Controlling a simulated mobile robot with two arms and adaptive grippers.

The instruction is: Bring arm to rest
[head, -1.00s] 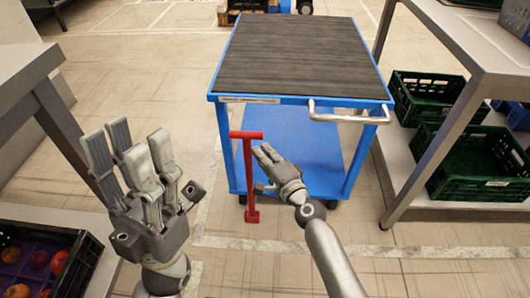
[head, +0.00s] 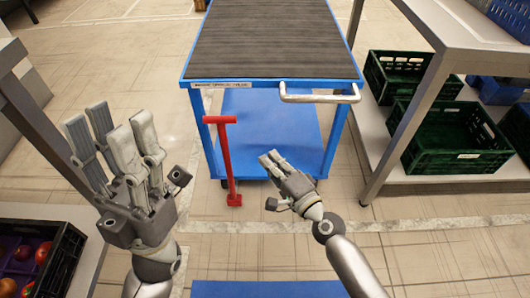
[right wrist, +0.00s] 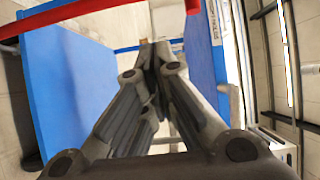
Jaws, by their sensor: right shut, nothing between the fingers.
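My left gripper (head: 112,130) is at the left of the head view, its fingers pointing up and spread apart, with nothing seen between them. My right gripper (head: 272,164) is low in the middle of the head view, in front of the blue trolley (head: 272,85) and right of a red T-shaped handle. Its fingers are together and hold nothing. In the right wrist view the fingers of the right gripper (right wrist: 153,55) meet near the top centre.
The trolley has a dark ribbed top and a silver handle (head: 320,98). The red T-shaped handle (head: 226,165) stands at its front. Green crates (head: 465,160) sit on a rack at right. A dark crate of fruit (head: 62,265) is at lower left. Tiled floor lies between.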

